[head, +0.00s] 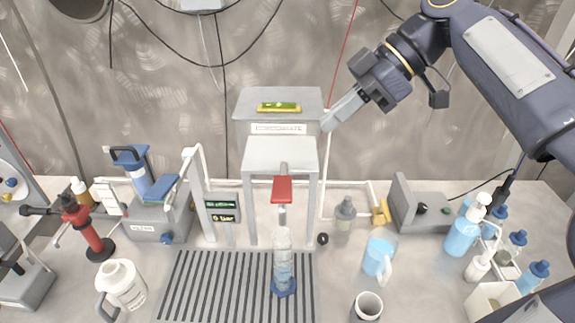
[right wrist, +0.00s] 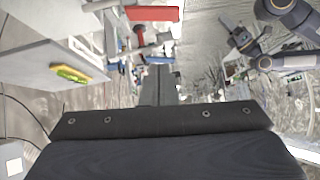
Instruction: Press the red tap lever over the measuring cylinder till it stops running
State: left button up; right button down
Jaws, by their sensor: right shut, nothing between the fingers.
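The red tap lever (head: 283,189) sticks out from the front of the grey dispenser (head: 280,155) in the head view. The measuring cylinder (head: 283,262), clear with a blue base, stands upright under the tap on the slotted drain grate. Whether liquid is running is too small to tell. My right gripper (head: 328,122) is shut and empty, up and to the right of the lever, beside the dispenser's upper box and apart from the lever. In the right wrist view the red lever (right wrist: 152,13) shows at the top, beyond the shut fingers (right wrist: 160,75). My left gripper is not in the head view.
A yellow level (head: 279,107) lies on the dispenser's top. A blue-filled jug (head: 379,255) and a grey cup (head: 367,306) stand right of the grate (head: 190,285). A white jug (head: 122,284) stands left. Bottles (head: 465,230) crowd the far right.

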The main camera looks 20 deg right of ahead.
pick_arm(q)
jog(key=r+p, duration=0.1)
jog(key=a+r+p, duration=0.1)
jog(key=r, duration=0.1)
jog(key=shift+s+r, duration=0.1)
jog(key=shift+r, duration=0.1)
pick_arm(e)
jog(key=shift+w+d+r+m+g+y, duration=0.15)
jog(key=shift+d+m+g+y, duration=0.15)
jog(key=shift+d+g+y, duration=0.15)
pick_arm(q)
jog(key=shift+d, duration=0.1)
pick_arm(e)
jog(key=shift+a, duration=0.15)
jog(key=p, duration=0.1)
send_over(275, 194)
jog(key=d, duration=0.3)
jog(key=f, duration=0.7)
jog(key=shift+w+d+f, duration=0.1)
jog(key=shift+w+f, duration=0.05)
jog(key=shift+w, duration=0.25)
jog(key=f, duration=0.3)
jog(key=shift+s+f, duration=0.25)
jog(key=shift+s, duration=0.15)
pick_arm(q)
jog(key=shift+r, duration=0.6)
